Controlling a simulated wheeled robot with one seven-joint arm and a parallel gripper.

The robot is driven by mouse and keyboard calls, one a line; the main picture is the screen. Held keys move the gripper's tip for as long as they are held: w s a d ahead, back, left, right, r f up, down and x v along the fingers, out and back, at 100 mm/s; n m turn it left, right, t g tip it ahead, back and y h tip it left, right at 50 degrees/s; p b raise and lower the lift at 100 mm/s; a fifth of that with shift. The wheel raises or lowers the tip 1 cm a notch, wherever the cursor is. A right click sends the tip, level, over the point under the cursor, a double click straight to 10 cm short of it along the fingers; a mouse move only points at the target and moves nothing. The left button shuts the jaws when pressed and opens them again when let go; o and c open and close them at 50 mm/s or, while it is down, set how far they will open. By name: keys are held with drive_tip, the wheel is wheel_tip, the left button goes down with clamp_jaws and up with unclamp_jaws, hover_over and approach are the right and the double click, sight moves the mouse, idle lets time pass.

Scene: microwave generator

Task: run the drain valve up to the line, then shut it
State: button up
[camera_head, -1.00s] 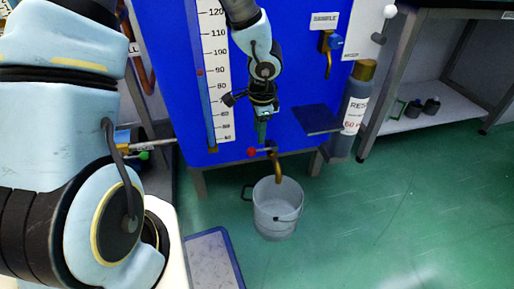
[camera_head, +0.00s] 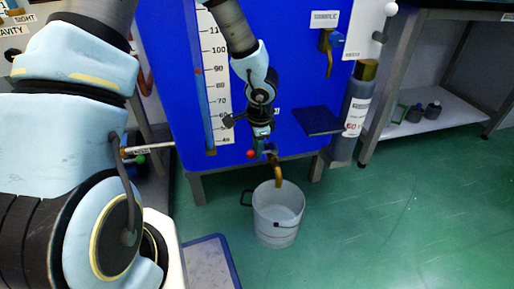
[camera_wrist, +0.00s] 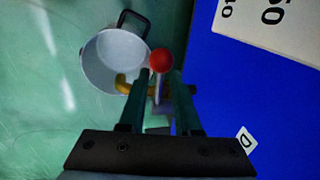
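The drain valve is a brass spout (camera_head: 279,174) low on the front of the blue tank, with a lever ending in a red ball (camera_head: 251,154). My gripper (camera_head: 262,152) is right by the lever, pointing down. In the wrist view my gripper (camera_wrist: 160,76) is open, with a finger on each side of the lever and the red ball (camera_wrist: 160,60) showing between and beyond the tips. Contact with the lever cannot be told. A grey bucket (camera_head: 277,232) stands on the floor under the spout. A numbered scale strip (camera_head: 219,100) with a sight tube (camera_head: 205,110) is on the tank.
A small dark shelf (camera_head: 318,120) juts from the tank right of my gripper. A labelled cylinder (camera_head: 355,110) stands at the tank's right edge. A blue-rimmed tray (camera_head: 229,258) lies left of the bucket. The green floor (camera_head: 410,220) to the right is clear.

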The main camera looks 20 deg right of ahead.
clamp_jaws()
drive_tip(key=shift+a, duration=0.1)
